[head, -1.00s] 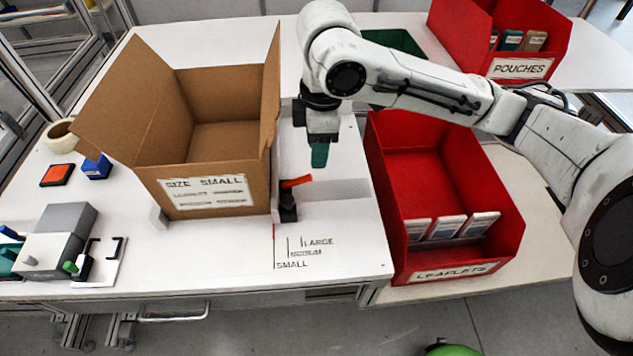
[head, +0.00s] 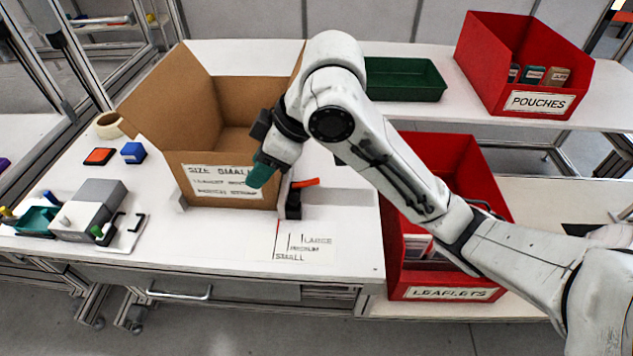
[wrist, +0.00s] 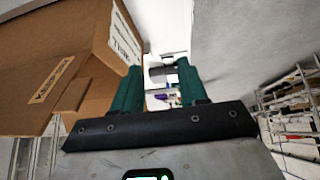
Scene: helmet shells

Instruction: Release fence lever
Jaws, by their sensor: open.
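The fence lever has an orange-red handle (head: 305,183) on a black base (head: 293,204), standing at the right front corner of the open cardboard box (head: 165,165). The handle points to the right. My gripper (head: 257,178) hangs in front of the box's right front, up and left of the lever in the head view. It is open and empty. In the wrist view its two green fingers (wrist: 157,88) stand apart with nothing between them, and the cardboard box (wrist: 60,85) is at the left. The lever cannot be made out there.
Size lines (head: 290,245) are marked on the white table in front of the lever. A red leaflets bin (head: 450,285) stands to the right beneath my arm. A grey device (head: 95,208) and a tape roll (head: 108,125) lie left. The front table strip is clear.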

